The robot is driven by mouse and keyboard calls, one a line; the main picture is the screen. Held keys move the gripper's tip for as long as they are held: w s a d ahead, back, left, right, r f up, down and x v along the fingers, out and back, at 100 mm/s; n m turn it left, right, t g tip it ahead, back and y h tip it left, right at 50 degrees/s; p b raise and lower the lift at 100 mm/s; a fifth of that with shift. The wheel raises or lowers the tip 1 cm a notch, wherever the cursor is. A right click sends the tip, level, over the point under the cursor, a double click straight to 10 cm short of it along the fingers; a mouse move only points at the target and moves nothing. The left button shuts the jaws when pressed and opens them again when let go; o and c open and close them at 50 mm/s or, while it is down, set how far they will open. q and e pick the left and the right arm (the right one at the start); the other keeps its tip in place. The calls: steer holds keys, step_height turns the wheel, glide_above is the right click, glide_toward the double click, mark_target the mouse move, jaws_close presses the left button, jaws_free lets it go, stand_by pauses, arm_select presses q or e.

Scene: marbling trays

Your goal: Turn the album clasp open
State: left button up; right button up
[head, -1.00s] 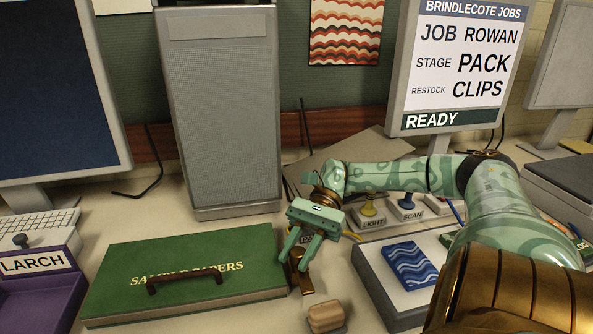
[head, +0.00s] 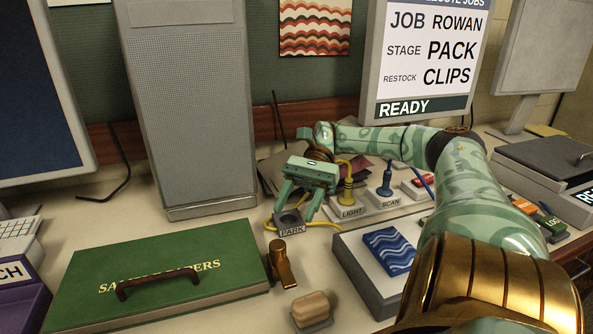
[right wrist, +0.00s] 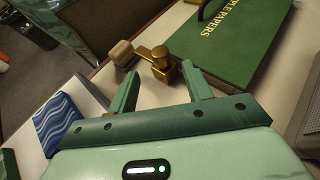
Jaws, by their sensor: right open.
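The green album (head: 215,262), lettered SAMPLE PAPERS with a dark handle (head: 158,281), lies shut on the desk at lower left. The brass clasp (head: 283,266) stands at its right edge, its arm pointing towards the front of the desk. The clasp (right wrist: 160,62) and album (right wrist: 235,50) also show in the right wrist view. My right gripper (head: 298,204) is open and empty, behind the clasp and apart from it, over the PARK block. In its wrist view the clasp lies beyond the open fingers (right wrist: 160,82). My left gripper is out of view.
A wooden block (head: 311,306) sits on a small pad in front of the clasp. A grey tray (head: 352,272) with a blue wavy-patterned packet (head: 388,250) is to the right. PARK (head: 292,230), LIGHT (head: 347,208) and SCAN (head: 391,200) blocks stand behind. A tall grey panel (head: 190,110) rises at the back.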

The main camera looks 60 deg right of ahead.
steer(key=shift+b+v, duration=0.75)
steer(key=shift+v, duration=0.65)
